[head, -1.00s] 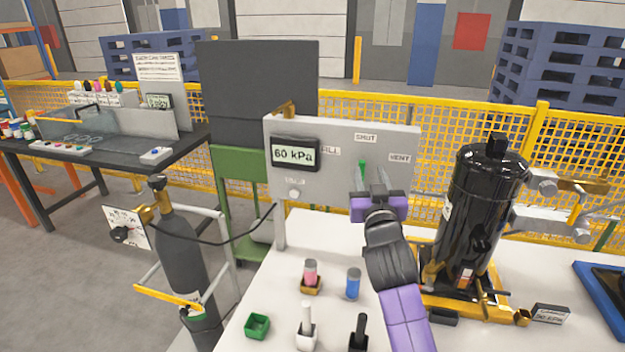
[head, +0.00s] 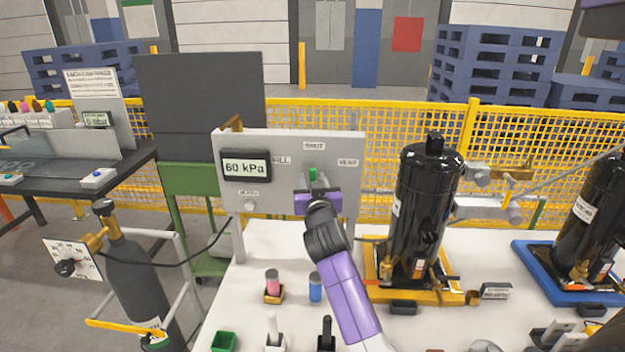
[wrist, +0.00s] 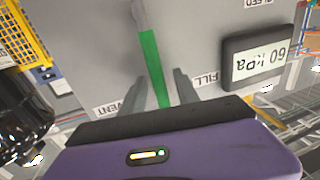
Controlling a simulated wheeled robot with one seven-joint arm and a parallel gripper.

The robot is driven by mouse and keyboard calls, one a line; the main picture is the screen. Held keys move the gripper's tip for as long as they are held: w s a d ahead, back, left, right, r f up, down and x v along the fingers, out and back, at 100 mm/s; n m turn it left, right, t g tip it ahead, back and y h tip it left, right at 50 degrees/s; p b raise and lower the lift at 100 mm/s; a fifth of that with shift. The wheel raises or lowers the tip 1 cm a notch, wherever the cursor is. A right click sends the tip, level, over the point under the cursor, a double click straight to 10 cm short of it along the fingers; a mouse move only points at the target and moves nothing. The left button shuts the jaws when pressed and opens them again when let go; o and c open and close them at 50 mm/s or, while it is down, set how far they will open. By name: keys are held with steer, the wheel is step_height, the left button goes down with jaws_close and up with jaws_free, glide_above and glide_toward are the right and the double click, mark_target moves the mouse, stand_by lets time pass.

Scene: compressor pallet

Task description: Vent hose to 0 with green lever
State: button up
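A grey panel (head: 275,160) carries a display (head: 246,165) reading 60 kPa and FILL, SHUT and VENT labels. The green lever (head: 312,174) points up toward the SHUT label (head: 314,146). In the wrist view the green lever (wrist: 152,65) runs down between the fingers of my gripper (wrist: 160,92), with a gap on each side. My gripper (head: 316,182) is open around the lever, at the panel's front. The VENT label (wrist: 120,108) is left and the FILL label (wrist: 206,78) right in that upside-down view. The lever's tip is hidden behind my gripper's body.
A black tank (head: 424,215) on a yellow base stands right of my arm. A grey gas cylinder (head: 140,285) with a black hose stands left.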

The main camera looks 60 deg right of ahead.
jaws_close()
stand_by(1.4)
